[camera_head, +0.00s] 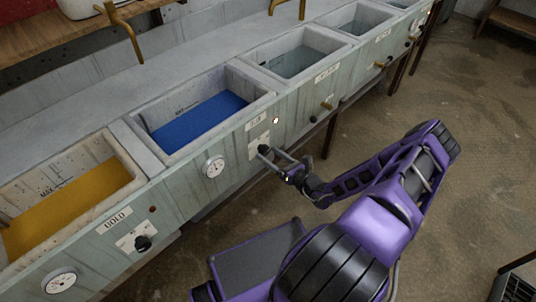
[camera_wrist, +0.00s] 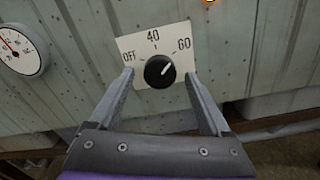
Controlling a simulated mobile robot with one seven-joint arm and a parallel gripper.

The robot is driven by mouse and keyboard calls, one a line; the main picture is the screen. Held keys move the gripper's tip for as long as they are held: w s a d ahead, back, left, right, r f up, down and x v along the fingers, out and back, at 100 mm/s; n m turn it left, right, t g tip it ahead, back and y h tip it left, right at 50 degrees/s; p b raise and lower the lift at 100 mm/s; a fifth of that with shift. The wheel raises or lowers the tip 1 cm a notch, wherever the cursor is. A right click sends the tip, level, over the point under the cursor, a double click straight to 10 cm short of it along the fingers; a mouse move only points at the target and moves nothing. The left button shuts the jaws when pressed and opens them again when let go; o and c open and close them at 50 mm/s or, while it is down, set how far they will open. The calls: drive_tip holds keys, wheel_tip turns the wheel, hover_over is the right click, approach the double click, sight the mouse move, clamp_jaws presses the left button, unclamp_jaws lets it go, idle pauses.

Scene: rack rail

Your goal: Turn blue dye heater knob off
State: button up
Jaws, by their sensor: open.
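The blue dye heater knob (camera_wrist: 160,71) is a round black dial on a white plate (camera_wrist: 152,48) marked OFF, 40 and 60. Its white pointer line aims up and right, between 40 and 60. My gripper (camera_wrist: 159,75) is open, with one finger on each side of the knob; I cannot tell if either touches it. In the head view, my gripper (camera_head: 269,155) is at the front panel below the blue dye basin (camera_head: 200,118), and the knob (camera_head: 264,149) is partly hidden by it.
A round gauge (camera_head: 213,166) is left of the knob, and a small lit lamp (camera_head: 276,120) is above it. A yellow dye basin (camera_head: 70,205) with its own black knob (camera_head: 142,243) is further left. The floor (camera_head: 400,100) to the right is open.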

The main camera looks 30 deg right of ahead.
drive_tip(key=shift+w+a, duration=0.25)
drive_tip(key=shift+w, duration=0.35)
clamp_jaws()
